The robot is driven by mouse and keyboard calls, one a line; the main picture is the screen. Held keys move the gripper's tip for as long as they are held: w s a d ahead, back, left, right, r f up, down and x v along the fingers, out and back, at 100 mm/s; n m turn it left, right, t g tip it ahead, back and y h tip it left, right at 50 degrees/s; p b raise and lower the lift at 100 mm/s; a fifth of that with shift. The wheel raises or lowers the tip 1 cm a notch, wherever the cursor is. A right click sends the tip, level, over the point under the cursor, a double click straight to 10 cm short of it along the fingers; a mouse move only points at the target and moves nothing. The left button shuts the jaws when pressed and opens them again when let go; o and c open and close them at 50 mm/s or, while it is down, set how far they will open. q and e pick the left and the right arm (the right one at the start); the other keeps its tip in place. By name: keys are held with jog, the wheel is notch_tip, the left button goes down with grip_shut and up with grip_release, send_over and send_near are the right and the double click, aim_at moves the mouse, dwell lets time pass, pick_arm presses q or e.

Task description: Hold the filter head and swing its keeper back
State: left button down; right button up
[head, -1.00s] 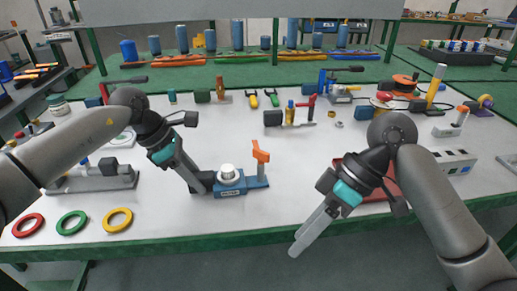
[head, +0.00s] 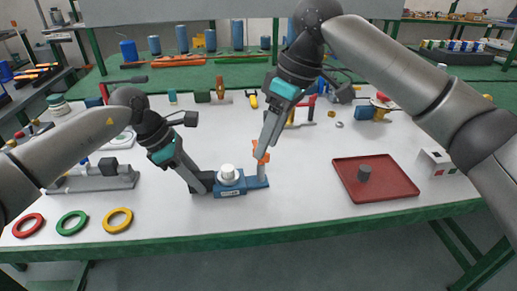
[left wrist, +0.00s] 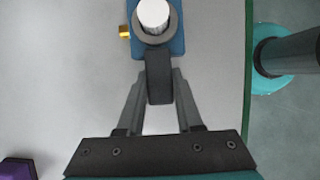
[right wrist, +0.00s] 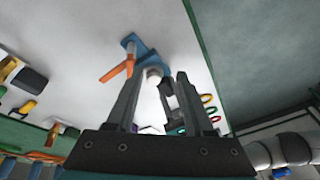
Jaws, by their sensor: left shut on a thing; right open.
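The filter head is a blue block with a white cap (head: 228,172) on the table, also seen in the left wrist view (left wrist: 177,40). A dark arm (left wrist: 159,80) sticks out from it. My left gripper (left wrist: 160,88) is shut on this dark arm, beside the cap. The keeper has an orange top (head: 260,151) on a grey post at the block's right end; it also shows in the right wrist view (right wrist: 117,70). My right gripper (head: 262,152) is open, pointing down by the keeper and partly covering it. In the right wrist view the orange part lies left of both fingers, not between them.
A red tray (head: 395,186) with a dark cylinder (head: 365,173) stands to the right. Red, green and yellow rings (head: 118,219) lie front left. A fixture with a red handle stands behind my right gripper. The table's green front edge (head: 300,231) is close.

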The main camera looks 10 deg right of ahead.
jog(key=w+d+r+m+t+h, duration=0.1)
jog(key=w+r, duration=0.1)
jog(key=w, duration=0.2)
jog(key=shift+x, duration=4.25)
jog(key=shift+d, duration=0.2)
jog(key=shift+c, duration=0.3)
grip_shut()
